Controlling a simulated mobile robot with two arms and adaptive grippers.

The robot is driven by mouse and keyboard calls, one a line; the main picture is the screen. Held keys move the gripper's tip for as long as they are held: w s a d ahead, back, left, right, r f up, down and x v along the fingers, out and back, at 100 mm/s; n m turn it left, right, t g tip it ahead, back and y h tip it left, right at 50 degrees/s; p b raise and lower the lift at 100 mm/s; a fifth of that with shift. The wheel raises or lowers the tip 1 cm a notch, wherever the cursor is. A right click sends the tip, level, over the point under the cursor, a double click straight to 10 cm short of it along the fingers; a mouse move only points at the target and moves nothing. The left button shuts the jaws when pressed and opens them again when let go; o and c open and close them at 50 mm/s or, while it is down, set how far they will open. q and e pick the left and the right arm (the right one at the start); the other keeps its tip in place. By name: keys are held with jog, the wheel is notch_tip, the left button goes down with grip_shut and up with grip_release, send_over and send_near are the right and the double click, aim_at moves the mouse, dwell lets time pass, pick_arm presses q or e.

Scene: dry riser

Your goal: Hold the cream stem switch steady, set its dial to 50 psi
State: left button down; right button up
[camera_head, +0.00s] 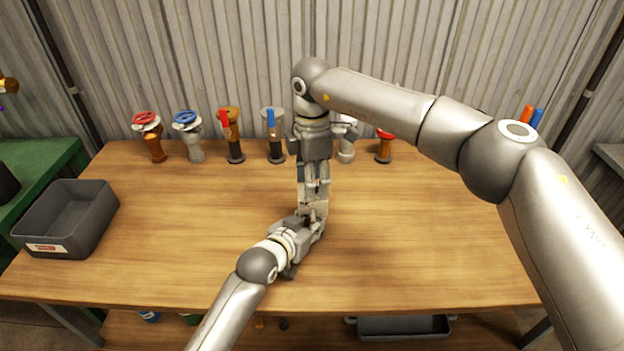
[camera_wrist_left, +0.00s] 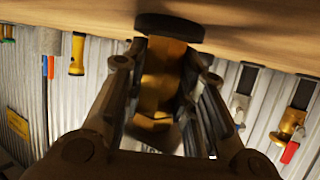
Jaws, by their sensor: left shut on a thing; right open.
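The stem switch (camera_wrist_left: 160,75) shows in the left wrist view as a yellow-brown stem with a dark round base (camera_wrist_left: 170,26); it looks golden in this light. My left gripper (camera_wrist_left: 166,75) has its fingers on both sides of the stem and is shut on it. In the head view my left gripper (camera_head: 316,226) is low over the table's middle. My right gripper (camera_head: 314,195) is open and points down just above it, around the switch's top. The two grippers hide nearly all of the switch in the head view, so the dial and its reading cannot be seen.
At the back of the wooden table (camera_head: 420,230) stand a red-wheel valve (camera_head: 148,125), a blue-wheel valve (camera_head: 188,130), a red-lever valve (camera_head: 230,135), a blue-lever valve (camera_head: 274,130) and a red-topped fitting (camera_head: 384,145). A grey bin (camera_head: 70,220) sits left. The table's right side is clear.

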notch_tip(320, 180, up, 12)
dwell(0.4)
jog(key=shift+f, duration=0.1)
notch_tip(320, 180, down, 12)
jog(key=n, duration=2.6)
jog(key=shift+n, duration=0.3)
jog(key=shift+c, duration=0.2)
grip_shut()
